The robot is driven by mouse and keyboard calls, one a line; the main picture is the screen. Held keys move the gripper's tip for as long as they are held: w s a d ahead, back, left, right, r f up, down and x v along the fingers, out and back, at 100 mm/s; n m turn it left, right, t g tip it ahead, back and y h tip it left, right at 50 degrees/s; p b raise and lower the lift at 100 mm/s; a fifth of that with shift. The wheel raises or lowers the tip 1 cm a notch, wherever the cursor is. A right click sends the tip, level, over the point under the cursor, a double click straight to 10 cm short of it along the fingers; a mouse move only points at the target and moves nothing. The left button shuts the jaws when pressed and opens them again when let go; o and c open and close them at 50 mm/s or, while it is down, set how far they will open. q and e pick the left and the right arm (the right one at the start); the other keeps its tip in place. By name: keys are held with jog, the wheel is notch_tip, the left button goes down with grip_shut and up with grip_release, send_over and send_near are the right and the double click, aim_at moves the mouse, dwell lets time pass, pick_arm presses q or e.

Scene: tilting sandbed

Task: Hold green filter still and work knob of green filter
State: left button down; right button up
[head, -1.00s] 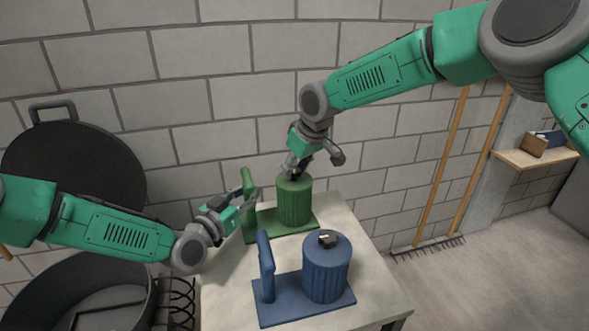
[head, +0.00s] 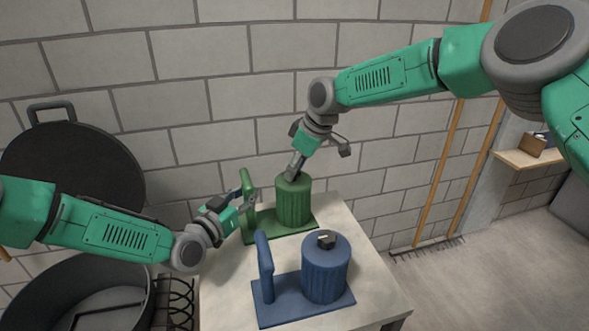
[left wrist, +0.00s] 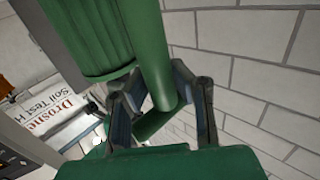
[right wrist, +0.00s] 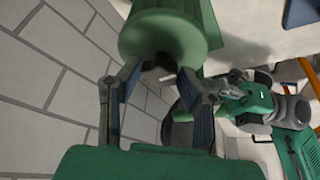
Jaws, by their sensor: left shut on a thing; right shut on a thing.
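The green filter (head: 293,206) stands upright on its green base at the back of the table. Its upright green handle (head: 247,186) rises at the base's left end. My left gripper (head: 249,203) is shut on this handle; the left wrist view shows the fingers on either side of the green bar (left wrist: 155,60). My right gripper (head: 293,172) is above the filter's top, its fingers shut on the small dark knob (right wrist: 158,64) at the centre of the lid in the right wrist view. The fingers hide much of the knob in the head view.
A blue filter (head: 326,268) with its own handle and dark knob stands in front on the same table (head: 373,280). A large dark round lid (head: 70,175) leans on the wall at the left, above a dark drum (head: 90,290). A rake (head: 428,247) leans at the right.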

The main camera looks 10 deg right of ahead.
pick_arm(q)
jog(key=shift+a, duration=0.1)
pick_arm(e)
jog(key=shift+d, duration=0.15)
jog(key=o, duration=1.1)
jog(key=shift+r, duration=0.1)
jog(key=v, duration=1.1)
jog(key=shift+r, duration=0.35)
pick_arm(q)
jog(key=c, duration=1.4)
grip_release()
jog(key=shift+o, duration=0.2)
